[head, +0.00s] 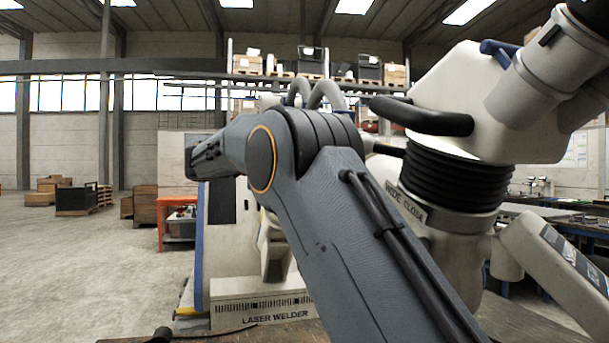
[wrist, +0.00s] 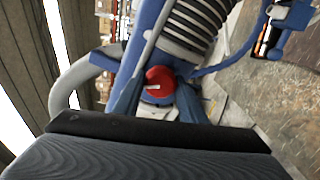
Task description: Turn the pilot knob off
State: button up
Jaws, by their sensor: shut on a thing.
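The pilot knob (wrist: 159,82) is a round red knob with a small white mark on its face, in the middle of the wrist view. The two dark blue fingers of my gripper (wrist: 157,95) reach to it from either side. The gripper is shut on the knob. The white mark lies nearly level in the wrist picture. In the head view my own grey arm covers the middle, and the knob and the fingertips are hidden behind it.
A box labelled laser welder (head: 262,312) is low in the middle. Ribbed hose (wrist: 200,25) lies above the knob. Open floor (head: 85,270) spreads at left.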

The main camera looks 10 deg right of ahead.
jog(key=shift+m+b, duration=0.9)
jog(key=shift+m, duration=0.3)
jog(key=o, duration=1)
jog(key=a, duration=0.2)
jog(key=a+p, duration=0.1)
jog(key=a, duration=0.1)
jog(key=a+p, duration=0.1)
jog(key=a, duration=0.1)
jog(key=shift+r, duration=0.25)
